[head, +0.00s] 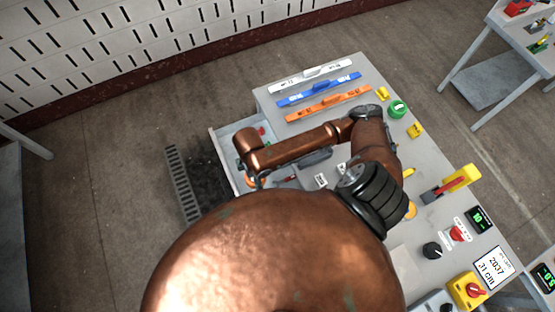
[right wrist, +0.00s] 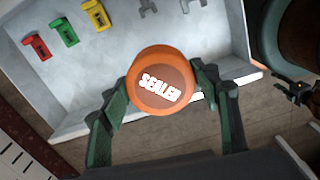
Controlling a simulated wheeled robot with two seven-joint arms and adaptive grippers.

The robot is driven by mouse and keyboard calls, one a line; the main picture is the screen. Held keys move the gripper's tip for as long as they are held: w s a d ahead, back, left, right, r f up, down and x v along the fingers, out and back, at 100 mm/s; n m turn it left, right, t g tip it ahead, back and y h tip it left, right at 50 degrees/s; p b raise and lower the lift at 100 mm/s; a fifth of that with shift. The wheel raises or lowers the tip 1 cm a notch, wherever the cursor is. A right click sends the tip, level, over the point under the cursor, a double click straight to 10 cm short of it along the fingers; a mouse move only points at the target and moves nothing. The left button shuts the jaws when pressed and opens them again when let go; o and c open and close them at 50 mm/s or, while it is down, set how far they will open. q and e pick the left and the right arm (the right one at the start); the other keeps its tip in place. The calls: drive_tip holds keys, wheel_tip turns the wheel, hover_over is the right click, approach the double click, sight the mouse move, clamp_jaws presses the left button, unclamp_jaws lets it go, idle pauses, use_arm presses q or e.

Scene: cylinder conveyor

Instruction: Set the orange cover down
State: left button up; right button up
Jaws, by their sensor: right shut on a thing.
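In the head view a bit of the orange cover (head: 257,183) shows under my right gripper (head: 254,178), at the left side of the grey panel. My arm hides much of the panel.
The pale tray (head: 223,143) juts from the left side of the grey panel (head: 345,68). Red, yellow and green pieces (right wrist: 66,33) and grey parts lie in the tray. White, blue and orange bars (head: 318,90), a green button (head: 398,108) and a yellow-red lever (head: 457,183) stand on the panel.

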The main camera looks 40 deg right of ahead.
drive_tip(key=n, duration=0.2)
drive_tip(key=shift+s+a+f+n, duration=0.2)
drive_tip(key=shift+s+f+n, duration=0.1)
drive_tip(key=shift+s+n, duration=0.1)
drive_tip(key=w+d+f+n, duration=0.1)
drive_tip(key=w+f+n, duration=0.1)
drive_tip(key=w+f, duration=0.1)
drive_tip(key=w+d+f+n+b, duration=0.1)
drive_tip(key=w+f+n, duration=0.2)
drive_tip(key=w, duration=0.1)
drive_tip(key=w+d+f+n+b, duration=0.1)
drive_tip(key=w+f+n, duration=0.1)
drive_tip(key=w+f, duration=0.1)
drive_tip(key=shift+w+f, duration=0.3)
drive_tip(key=shift+f, duration=0.2)
drive_tip(key=shift+w+f+n, duration=0.3)
drive_tip(key=shift+w+f, duration=0.05)
drive_tip(key=shift+f, duration=0.05)
drive_tip(key=shift+w+d+f, duration=0.1)
drive_tip(key=shift+w+f, duration=0.05)
drive_tip(key=shift+f, duration=0.05)
wheel_tip(320, 180, down, 3)
drive_tip(key=shift+f+b, duration=0.1)
drive_tip(key=shift+b, duration=0.35)
use_arm(q)
drive_tip(key=w+f, duration=0.2)
drive_tip(key=shift+w+d+f, duration=0.2)
drive_tip(key=shift+f, duration=0.15)
